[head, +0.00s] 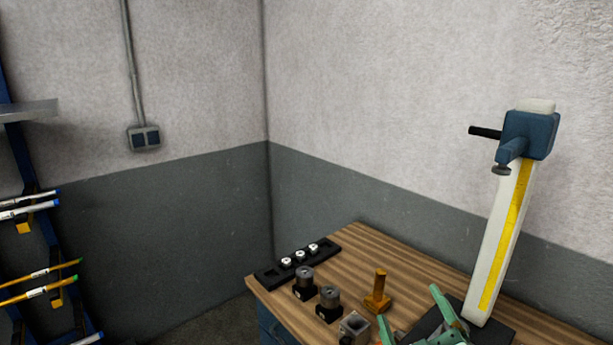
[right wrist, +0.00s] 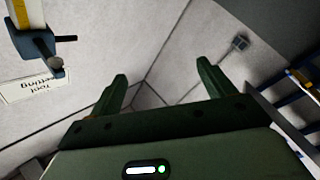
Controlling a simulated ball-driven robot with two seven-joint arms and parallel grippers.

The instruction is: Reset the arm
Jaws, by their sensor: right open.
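My right gripper (head: 409,305) is green and sits low in the head view, over the wooden bench top (head: 400,268). Its two fingers stand apart with nothing between them. In the right wrist view the same gripper (right wrist: 162,70) is open and empty, with bare wall and a room corner beyond the fingers. The rest of the right arm is cut off by the lower edge of the head view. My left gripper shows in neither view.
A tall white column (head: 502,240) with a blue head (head: 529,135) stands on the bench, right of my gripper. A brass piece (head: 377,292), dark holders (head: 304,283) and a black tray (head: 270,275) stand left. A blue rack (head: 22,160) is far left.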

